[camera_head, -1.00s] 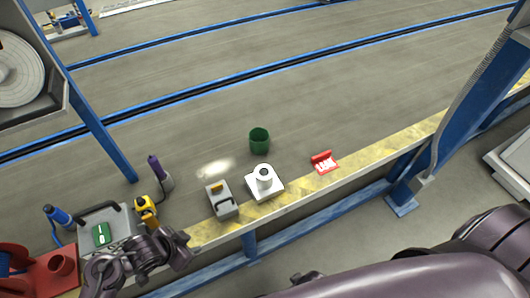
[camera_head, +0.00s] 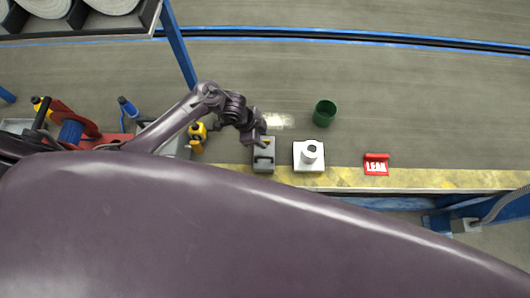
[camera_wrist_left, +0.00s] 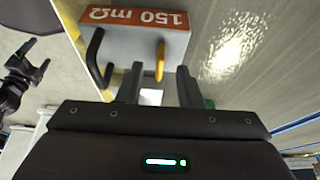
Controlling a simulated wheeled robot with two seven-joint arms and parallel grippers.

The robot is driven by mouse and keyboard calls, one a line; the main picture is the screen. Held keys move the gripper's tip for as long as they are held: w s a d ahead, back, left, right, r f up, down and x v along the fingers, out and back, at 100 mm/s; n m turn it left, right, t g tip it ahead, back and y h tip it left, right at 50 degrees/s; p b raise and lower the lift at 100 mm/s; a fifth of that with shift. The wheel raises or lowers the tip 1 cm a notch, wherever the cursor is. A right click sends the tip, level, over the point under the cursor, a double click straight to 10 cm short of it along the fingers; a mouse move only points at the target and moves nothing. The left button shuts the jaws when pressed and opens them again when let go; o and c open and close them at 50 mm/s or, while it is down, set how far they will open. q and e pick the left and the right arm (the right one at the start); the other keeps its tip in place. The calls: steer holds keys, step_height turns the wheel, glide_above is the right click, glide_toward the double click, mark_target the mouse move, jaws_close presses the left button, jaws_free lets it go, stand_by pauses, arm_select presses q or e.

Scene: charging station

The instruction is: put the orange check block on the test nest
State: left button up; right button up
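A grey block with an orange patch and a black handle (camera_head: 262,164) stands on the yellow-marked bench edge. In the left wrist view it carries an orange "150 mΩ" label (camera_wrist_left: 138,18), plus a black and a yellow loop; I take it as the orange check block. My left gripper (camera_head: 260,141) is at its far side. In the wrist view its fingers (camera_wrist_left: 158,88) are apart with nothing gripped, close to the yellow loop. A white square base with a round post (camera_head: 309,164) stands just right of the block; I cannot tell if this is the test nest.
A green cup (camera_head: 324,113) stands behind the white base. A red "LEAK" sign (camera_head: 376,165) is farther right. A yellow tool (camera_head: 197,136) stands left of the block. A dark jointed part (camera_wrist_left: 22,78), possibly my right arm, shows at left in the wrist view.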

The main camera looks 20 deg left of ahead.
arm_select(q)
steer(key=shift+d+f, duration=0.2)
steer(key=shift+f, duration=0.4)
jaws_close()
steer(key=shift+w, duration=0.1)
stand_by(0.9)
